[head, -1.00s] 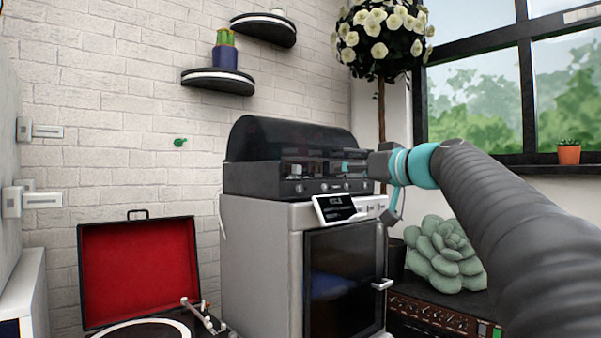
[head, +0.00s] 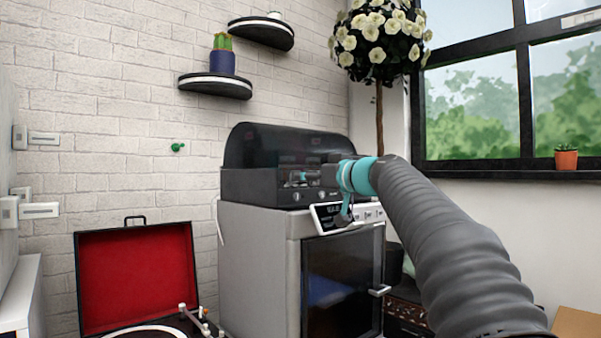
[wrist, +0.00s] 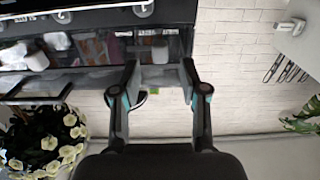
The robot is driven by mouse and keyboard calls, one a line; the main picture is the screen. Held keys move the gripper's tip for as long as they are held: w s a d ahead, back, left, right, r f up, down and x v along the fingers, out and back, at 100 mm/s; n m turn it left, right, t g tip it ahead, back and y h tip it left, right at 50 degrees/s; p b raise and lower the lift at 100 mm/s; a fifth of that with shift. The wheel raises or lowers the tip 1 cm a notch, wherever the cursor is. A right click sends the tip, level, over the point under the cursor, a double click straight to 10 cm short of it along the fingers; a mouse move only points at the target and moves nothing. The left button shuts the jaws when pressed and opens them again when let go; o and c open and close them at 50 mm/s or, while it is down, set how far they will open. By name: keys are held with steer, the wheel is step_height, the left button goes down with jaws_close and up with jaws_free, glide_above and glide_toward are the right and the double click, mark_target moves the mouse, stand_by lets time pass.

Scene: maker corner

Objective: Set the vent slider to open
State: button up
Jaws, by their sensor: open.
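A machine with a dark, glossy hood (head: 285,148) and a row of small knobs on its front stands on a light grey cabinet (head: 258,260). I cannot make out for certain which part is the vent slider or how it is set. My gripper (wrist: 160,75) is open in the wrist view, its two fingers apart. Pale grey parts show between and behind the fingertips; I cannot tell whether they touch. In the head view, my wrist is in front of the right part of the hood and hides some of it.
A red-lined record player (head: 135,270) stands open at lower left. Wall shelves (head: 215,86) hang above. A flowering tree (head: 378,40) is behind on the right, also in the wrist view (wrist: 45,145). A tilted display (head: 330,215) is on the cabinet front.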

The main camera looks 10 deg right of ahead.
steer(key=shift+x, duration=1.35)
jaws_close()
